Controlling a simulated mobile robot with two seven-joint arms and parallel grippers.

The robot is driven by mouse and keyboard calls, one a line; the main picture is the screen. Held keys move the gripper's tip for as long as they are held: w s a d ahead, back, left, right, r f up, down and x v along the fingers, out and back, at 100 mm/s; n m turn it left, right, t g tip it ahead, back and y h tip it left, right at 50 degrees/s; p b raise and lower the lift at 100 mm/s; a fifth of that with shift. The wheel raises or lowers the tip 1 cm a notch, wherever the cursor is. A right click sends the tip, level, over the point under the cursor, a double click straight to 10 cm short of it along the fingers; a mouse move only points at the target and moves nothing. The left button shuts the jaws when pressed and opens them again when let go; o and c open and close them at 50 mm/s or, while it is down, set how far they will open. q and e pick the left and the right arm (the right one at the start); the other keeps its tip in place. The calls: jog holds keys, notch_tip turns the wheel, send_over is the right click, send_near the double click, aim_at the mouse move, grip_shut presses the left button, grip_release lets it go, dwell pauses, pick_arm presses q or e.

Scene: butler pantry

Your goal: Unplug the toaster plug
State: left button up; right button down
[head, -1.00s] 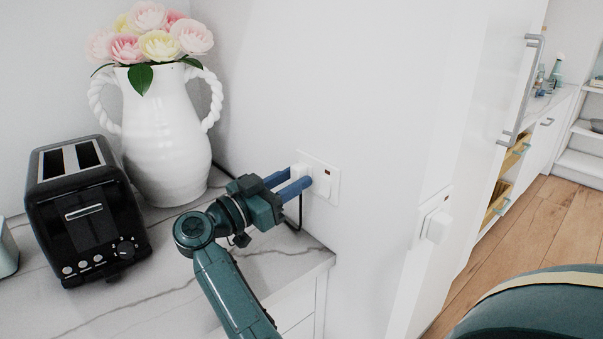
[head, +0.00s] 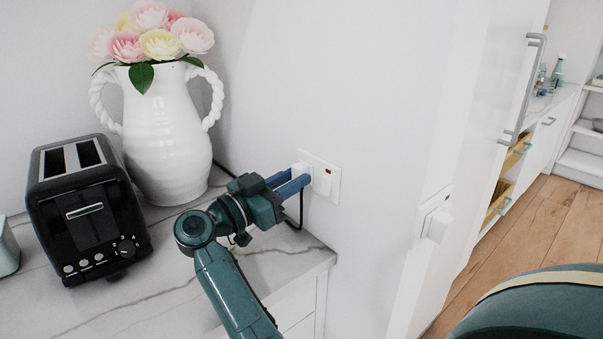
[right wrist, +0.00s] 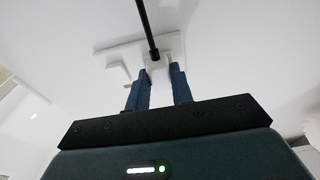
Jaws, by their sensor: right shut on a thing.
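The white toaster plug (head: 300,168) sits at the wall socket plate (head: 333,186), partly hidden by my fingers in the head view. My right gripper (head: 298,178) is shut on the plug, with its blue fingers on either side of it. In the right wrist view the plug (right wrist: 157,63) shows between the fingertips (right wrist: 158,74), against the plate (right wrist: 108,54), with a black cable (right wrist: 146,25) running from it. The black two-slot toaster (head: 88,210) stands on the counter at the left. My left gripper is not in view.
A white vase (head: 165,135) with pink and yellow flowers stands behind the toaster, left of my gripper. The marble counter (head: 170,290) ends just right of my arm. A switch (head: 437,222) is on the wall end. Open drawers (head: 497,205) are far right.

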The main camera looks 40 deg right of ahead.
jog(key=shift+a, duration=0.2)
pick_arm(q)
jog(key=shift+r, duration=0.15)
pick_arm(e)
jog(key=shift+a, duration=0.25)
pick_arm(q)
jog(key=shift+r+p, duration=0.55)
jog(key=shift+p, duration=0.2)
pick_arm(e)
jog(key=shift+s+a, duration=0.15)
jog(key=shift+a, duration=1)
jog(key=shift+s+a, duration=0.1)
jog(key=shift+a, duration=1.05)
